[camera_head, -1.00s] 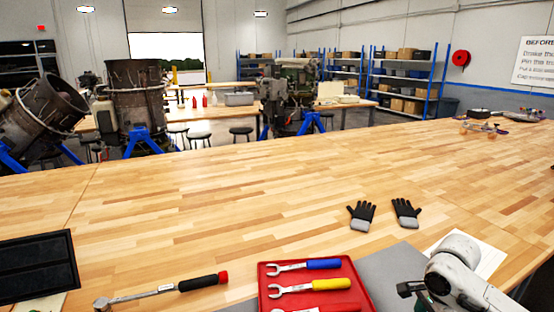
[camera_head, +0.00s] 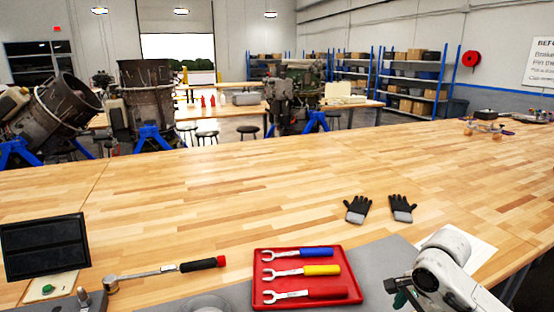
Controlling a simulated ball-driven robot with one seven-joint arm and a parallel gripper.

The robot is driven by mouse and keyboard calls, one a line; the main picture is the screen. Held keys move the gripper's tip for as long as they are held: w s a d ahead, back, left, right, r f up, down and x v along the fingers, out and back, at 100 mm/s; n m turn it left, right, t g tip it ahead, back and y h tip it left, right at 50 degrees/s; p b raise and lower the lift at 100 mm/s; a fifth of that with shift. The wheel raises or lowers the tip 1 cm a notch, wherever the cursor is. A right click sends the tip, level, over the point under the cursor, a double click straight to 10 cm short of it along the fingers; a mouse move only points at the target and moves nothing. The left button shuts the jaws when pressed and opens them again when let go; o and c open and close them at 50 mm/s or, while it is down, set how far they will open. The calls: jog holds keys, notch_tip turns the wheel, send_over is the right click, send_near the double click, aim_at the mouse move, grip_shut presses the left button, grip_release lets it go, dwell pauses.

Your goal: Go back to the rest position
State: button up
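My gripper (camera_head: 398,292) is at the lower right edge, at the end of my white arm, just right of the red tray. Only part of it shows, dark and small, and I cannot make out its fingers or anything between them. The red tray (camera_head: 258,281) lies on a grey mat and holds a blue-handled wrench (camera_head: 300,253), a yellow-handled wrench (camera_head: 302,270) and a red-handled wrench (camera_head: 306,292), side by side.
A torque wrench (camera_head: 165,269) with a red-tipped handle lies left of the tray. A dark screen (camera_head: 45,246) stands at the left edge. Black gloves (camera_head: 402,208) and white paper (camera_head: 478,246) lie on the right. The wooden bench (camera_head: 200,205) is clear in the middle.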

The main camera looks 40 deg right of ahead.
jog(key=w+a+r+n+t+y+b, duration=0.1)
jog(key=w+a+n+t, duration=0.15)
jog(key=w+a, duration=0.35)
jog(key=w+a+r+n+t, duration=0.1)
jog(key=w+a+r+n, duration=0.15)
jog(key=w+a, duration=0.3)
jog(key=w+a+f+n+t+y+b, duration=0.1)
jog(key=w+a+f+n+y+b, duration=0.15)
jog(key=a+n, duration=0.65)
jog(key=s+a+f, duration=0.7)
jog(key=a, duration=0.2)
jog(key=s+d+f+n+g+h, duration=0.1)
jog(key=s+f+n, duration=0.1)
jog(key=s, duration=0.4)
jog(key=s+d+f+n+g+h+b, duration=0.1)
jog(key=s+f+n+g, duration=0.1)
jog(key=s, duration=0.5)
jog(key=s+d+f+n+g+h, duration=0.1)
jog(key=s+d+f+n+g, duration=0.1)
jog(key=s+f, duration=0.4)
jog(key=shift+s+n+h, duration=0.2)
jog(key=shift+n+h, duration=0.15)
jog(key=shift+n, duration=0.45)
